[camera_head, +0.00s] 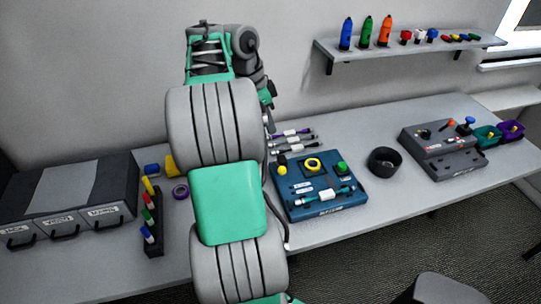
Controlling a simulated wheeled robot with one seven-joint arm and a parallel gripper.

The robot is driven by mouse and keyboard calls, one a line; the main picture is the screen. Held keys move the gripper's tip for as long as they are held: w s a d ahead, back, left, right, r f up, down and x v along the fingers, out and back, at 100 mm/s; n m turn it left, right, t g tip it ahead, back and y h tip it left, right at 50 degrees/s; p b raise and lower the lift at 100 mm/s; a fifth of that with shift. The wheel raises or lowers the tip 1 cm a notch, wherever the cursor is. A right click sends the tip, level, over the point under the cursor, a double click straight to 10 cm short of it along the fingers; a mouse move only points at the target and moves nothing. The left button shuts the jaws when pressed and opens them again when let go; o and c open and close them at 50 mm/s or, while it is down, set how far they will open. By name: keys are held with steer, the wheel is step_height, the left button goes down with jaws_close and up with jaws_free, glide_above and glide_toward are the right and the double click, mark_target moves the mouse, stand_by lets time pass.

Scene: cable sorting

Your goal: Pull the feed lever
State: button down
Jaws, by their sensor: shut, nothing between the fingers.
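I cannot tell for sure which part is the feed lever. A grey machine (445,150) at the right of the table carries a lever with an orange knob (449,125) and one with a blue knob (470,120). A blue board (320,202) in the middle has a yellow knob (282,171), a yellow ring and a green knob (341,167). My gripper (269,122) points down beside my arm, left of and behind the board, partly hidden by my arm. It is shut and empty, apart from the levers.
A dark round bowl (384,161) stands between the board and the machine. Several cables (293,138) lie behind the board. Labelled drawers (68,222) stand at the left, with a rack (151,222) of coloured pieces beside them. A wall shelf (410,46) holds bottles. Small bins (510,131) stand far right.

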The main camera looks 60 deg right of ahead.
mark_target(282, 167)
steer(key=x, duration=0.4)
steer(key=b+x, duration=0.1)
steer(key=x, duration=0.3)
steer(key=b+x, duration=0.1)
steer(key=x, duration=0.4)
steer(key=shift+a, duration=0.4)
steer(key=shift+f, duration=0.55)
steer(key=shift+s, duration=0.1)
